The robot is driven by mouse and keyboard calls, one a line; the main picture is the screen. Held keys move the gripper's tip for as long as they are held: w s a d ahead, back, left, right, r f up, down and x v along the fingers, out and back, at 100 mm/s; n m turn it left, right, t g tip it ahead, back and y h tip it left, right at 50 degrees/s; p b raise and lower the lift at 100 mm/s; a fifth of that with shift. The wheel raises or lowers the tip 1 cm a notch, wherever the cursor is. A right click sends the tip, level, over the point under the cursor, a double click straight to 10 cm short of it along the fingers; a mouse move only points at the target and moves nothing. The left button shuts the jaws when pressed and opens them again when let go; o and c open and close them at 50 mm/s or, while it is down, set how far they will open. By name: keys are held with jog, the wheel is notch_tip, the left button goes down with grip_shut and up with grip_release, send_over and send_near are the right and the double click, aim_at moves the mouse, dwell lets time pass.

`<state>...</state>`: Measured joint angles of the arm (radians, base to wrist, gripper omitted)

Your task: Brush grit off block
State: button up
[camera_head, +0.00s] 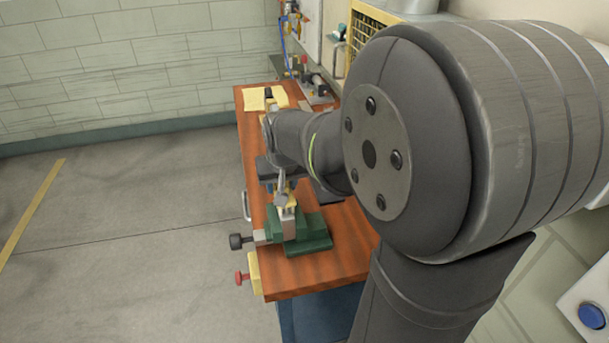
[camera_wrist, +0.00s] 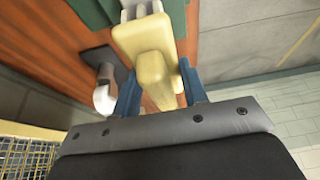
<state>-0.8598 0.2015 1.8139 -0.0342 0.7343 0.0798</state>
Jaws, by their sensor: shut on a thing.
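My gripper (camera_wrist: 158,80) is shut on the brush, a pale yellow piece (camera_wrist: 146,38) with a raised grip between my blue fingers. In the head view my gripper (camera_head: 284,190) is over the near part of the bench, and a small yellow bit of the brush (camera_head: 292,200) shows there. Below it stands a green vise (camera_head: 308,238) with grey jaws. A pale grey piece (camera_wrist: 138,8) shows just beyond the brush at the top of the wrist view; I cannot tell whether it is the block or a jaw. Bristles and any grit are hidden or too small to tell.
Yellow paper (camera_head: 256,99) and several fittings are at the far end. A grey-white curved item (camera_wrist: 104,96) is left of my fingers. The floor at left is clear.

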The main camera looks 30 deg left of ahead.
jog(key=shift+r, duration=4.1)
jog(key=w+m, duration=0.1)
jog(key=w, duration=0.8)
jog(key=shift+f+t, duration=0.3)
jog(key=shift+f, duration=0.1)
